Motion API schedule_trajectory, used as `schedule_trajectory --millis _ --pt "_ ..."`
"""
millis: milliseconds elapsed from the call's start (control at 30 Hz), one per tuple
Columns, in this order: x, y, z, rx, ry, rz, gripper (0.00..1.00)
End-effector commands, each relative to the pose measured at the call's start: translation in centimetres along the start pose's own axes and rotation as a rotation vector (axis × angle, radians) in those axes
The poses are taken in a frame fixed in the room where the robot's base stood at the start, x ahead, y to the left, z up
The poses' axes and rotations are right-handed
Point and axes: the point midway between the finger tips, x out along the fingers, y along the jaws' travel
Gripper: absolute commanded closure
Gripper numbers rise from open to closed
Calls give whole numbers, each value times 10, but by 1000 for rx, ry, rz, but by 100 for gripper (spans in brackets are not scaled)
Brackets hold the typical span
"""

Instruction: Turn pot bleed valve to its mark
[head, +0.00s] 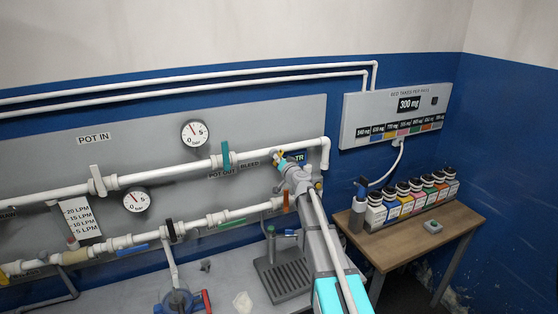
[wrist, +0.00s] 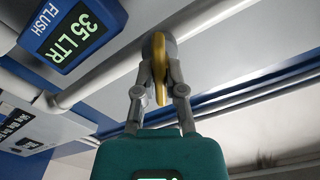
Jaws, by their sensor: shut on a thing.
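The pot bleed valve's yellow handle (wrist: 184,98) shows between the fingers of my gripper (wrist: 161,78) in the wrist view. My gripper is shut on it. In the head view my gripper (head: 281,160) is at the upper pipe, just right of the BLEED label (head: 249,163), and covers most of the valve. A grey round valve part (wrist: 158,46) shows behind the fingertips. The valve's mark cannot be made out in either view.
A flush display (wrist: 72,36) reading 35 LTR is close by. A teal valve handle (head: 226,155) stands up on the upper pipe to the left. An orange handle (head: 286,202) is below. A side table (head: 427,236) with several bottles stands right.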

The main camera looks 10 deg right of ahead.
Motion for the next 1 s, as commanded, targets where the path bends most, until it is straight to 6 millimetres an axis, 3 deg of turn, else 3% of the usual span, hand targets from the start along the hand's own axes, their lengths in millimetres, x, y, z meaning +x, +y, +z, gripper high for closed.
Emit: schedule_trajectory --millis 500,1000 --pt "1 0 0 -429 0 0 100" --pt "1 0 0 -544 0 0 100"
